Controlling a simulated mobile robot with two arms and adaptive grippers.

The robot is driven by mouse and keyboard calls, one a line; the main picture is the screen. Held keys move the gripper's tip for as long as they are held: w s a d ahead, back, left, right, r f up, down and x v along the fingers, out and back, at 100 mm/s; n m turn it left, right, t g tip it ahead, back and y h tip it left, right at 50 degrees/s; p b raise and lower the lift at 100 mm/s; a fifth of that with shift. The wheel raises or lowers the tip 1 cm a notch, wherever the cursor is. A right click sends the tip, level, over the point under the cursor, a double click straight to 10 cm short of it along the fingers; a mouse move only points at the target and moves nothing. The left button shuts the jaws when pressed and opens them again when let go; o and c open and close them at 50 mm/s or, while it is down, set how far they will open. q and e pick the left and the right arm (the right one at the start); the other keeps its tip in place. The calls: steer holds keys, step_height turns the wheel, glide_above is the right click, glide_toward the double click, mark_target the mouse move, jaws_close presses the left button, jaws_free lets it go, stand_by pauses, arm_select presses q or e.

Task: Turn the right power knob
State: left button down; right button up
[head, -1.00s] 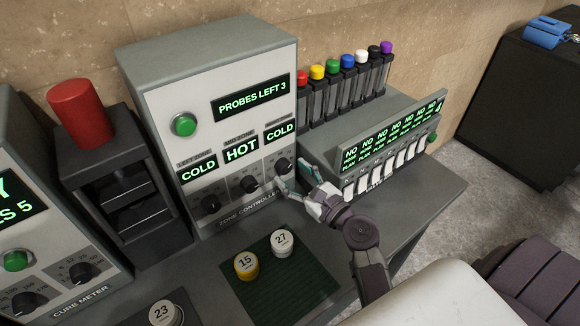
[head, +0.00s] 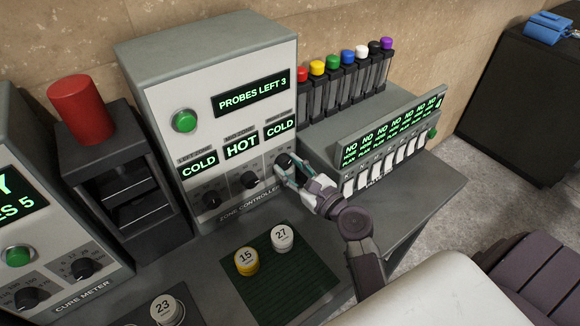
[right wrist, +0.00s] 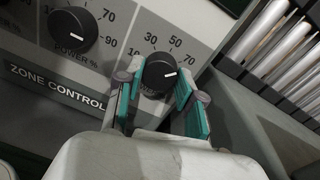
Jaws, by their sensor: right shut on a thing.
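The zone controller (head: 215,95) is a grey box with three black power knobs low on its face. The right power knob (head: 283,160) is under the display reading COLD. My right gripper (head: 288,176) is at this knob. In the right wrist view the gripper (right wrist: 158,92) has its teal-padded fingers on either side of the black right knob (right wrist: 160,72), shut on it. The knob's white pointer line points to the right and slightly up. The middle power knob (right wrist: 72,30) is beside it to the left. My left gripper is not in view.
Right of the controller stands a unit with white switches (head: 390,165) and coloured-cap tubes (head: 345,85). A dark green mat (head: 295,280) in front holds a yellow puck 15 (head: 246,261) and a white puck 27 (head: 282,237). A red cylinder (head: 82,108) stands left.

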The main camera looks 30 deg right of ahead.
steer(key=n, duration=0.6)
steer(key=shift+r+n+p, duration=0.1)
steer(key=shift+n+p, duration=0.25)
steer(key=shift+n, duration=0.05)
steer(key=n+p, duration=0.1)
steer(key=n, duration=0.5)
steer(key=shift+r+h, duration=0.1)
steer(key=shift+h, duration=0.2)
steer(key=n+p, duration=0.1)
steer(key=n, duration=0.2)
steer(key=shift+p, duration=0.35)
steer(key=n+p, duration=0.1)
steer(key=n, duration=0.2)
steer(key=shift+n+h, duration=0.3)
steer(key=shift+n, duration=0.1)
steer(key=n+p, duration=0.1)
steer(key=n, duration=0.2)
steer(key=shift+a+p, duration=0.1)
steer(key=shift+p, duration=0.2)
steer(key=shift+n+p, duration=0.45)
steer(key=shift+n, duration=1.05)
steer(key=shift+f, duration=0.2)
